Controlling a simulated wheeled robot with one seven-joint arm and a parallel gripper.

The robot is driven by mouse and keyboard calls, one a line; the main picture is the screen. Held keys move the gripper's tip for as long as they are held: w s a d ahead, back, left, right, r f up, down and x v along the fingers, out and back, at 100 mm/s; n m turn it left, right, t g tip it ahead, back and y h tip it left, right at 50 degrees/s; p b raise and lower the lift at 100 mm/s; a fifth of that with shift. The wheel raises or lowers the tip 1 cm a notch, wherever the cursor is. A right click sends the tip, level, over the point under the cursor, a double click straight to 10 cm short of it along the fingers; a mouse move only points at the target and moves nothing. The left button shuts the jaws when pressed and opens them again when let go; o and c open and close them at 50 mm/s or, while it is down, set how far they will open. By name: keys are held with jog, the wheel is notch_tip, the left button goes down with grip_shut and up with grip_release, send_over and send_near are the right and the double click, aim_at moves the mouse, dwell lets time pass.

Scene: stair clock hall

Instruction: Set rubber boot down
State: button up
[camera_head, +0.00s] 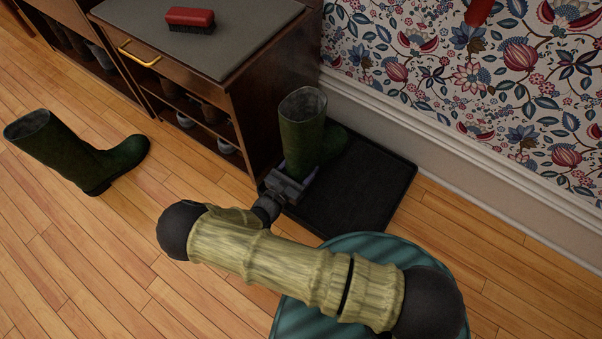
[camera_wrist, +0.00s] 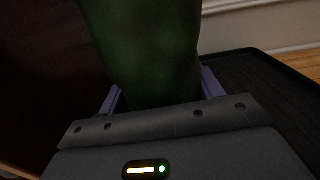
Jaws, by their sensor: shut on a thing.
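A green rubber boot (camera_head: 303,132) stands upright at the left part of a black tray (camera_head: 375,185), beside the wooden cabinet. My gripper (camera_head: 291,182) is shut on its lower shaft. In the wrist view the boot (camera_wrist: 150,50) rises between the two fingers of my gripper (camera_wrist: 160,98), and the tray (camera_wrist: 262,85) shows to the right. The boot's sole is hidden, so I cannot tell whether it touches the tray. A second green boot (camera_head: 72,152) is on the wooden floor at the left, upright or nearly so.
The wooden cabinet (camera_head: 245,105) stands close on the left of the held boot, with shoes on its shelves and a red brush (camera_head: 190,18) on top. A white skirting board (camera_head: 450,150) runs behind the tray. The tray's right part is bare.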

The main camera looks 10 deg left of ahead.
jog(key=shift+r, duration=0.1)
notch_tip(320, 180, down, 4)
jog(key=b, duration=0.3)
jog(key=shift+r, duration=0.1)
jog(key=o, duration=1.6)
